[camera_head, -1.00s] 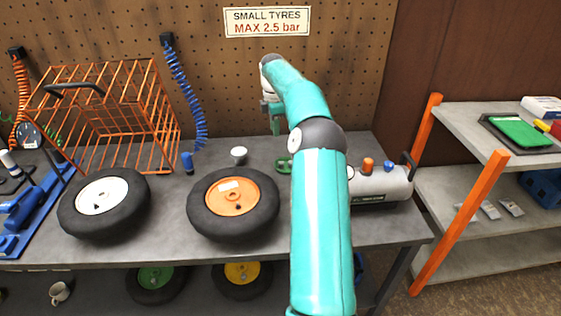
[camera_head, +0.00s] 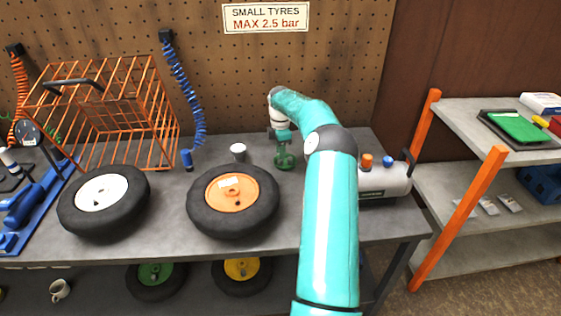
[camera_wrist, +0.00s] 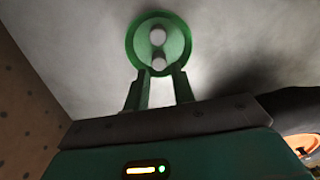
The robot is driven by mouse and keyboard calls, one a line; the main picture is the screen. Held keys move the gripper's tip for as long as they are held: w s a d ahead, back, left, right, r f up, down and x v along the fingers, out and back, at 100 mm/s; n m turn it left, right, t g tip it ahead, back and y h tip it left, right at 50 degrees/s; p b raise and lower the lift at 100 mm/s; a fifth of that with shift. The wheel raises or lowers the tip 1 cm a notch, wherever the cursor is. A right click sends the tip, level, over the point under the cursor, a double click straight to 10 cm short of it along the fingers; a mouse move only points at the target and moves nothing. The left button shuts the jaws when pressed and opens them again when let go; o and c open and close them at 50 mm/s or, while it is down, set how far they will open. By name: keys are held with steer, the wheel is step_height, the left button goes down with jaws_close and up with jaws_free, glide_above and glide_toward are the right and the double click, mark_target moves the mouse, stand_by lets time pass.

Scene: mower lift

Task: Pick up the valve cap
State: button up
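A small green dish (camera_wrist: 133,40) lies on the grey workbench, and in the head view it shows under my gripper (camera_head: 284,154). Either could be the valve cap; I cannot tell which. My gripper (camera_wrist: 162,72) points down at the dish, its two green fingers apart with a gap between them. The nearer pale piece appears between or just beyond the fingertips. Whether they touch it is unclear.
An orange-rimmed tyre (camera_head: 213,212) and a white-rimmed tyre (camera_head: 74,214) lie on the workbench (camera_head: 170,235). A white cup (camera_head: 238,151) stands left of my gripper. A grey air tank (camera_head: 385,183) is to the right. An orange wire cage (camera_head: 150,110) and pegboard (camera_head: 350,60) are behind.

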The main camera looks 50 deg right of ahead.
mark_target(280, 161)
step_height(280, 161, down, 3)
steer(key=shift+r, duration=0.1)
jaws_close()
steer(key=shift+w+r, duration=0.1)
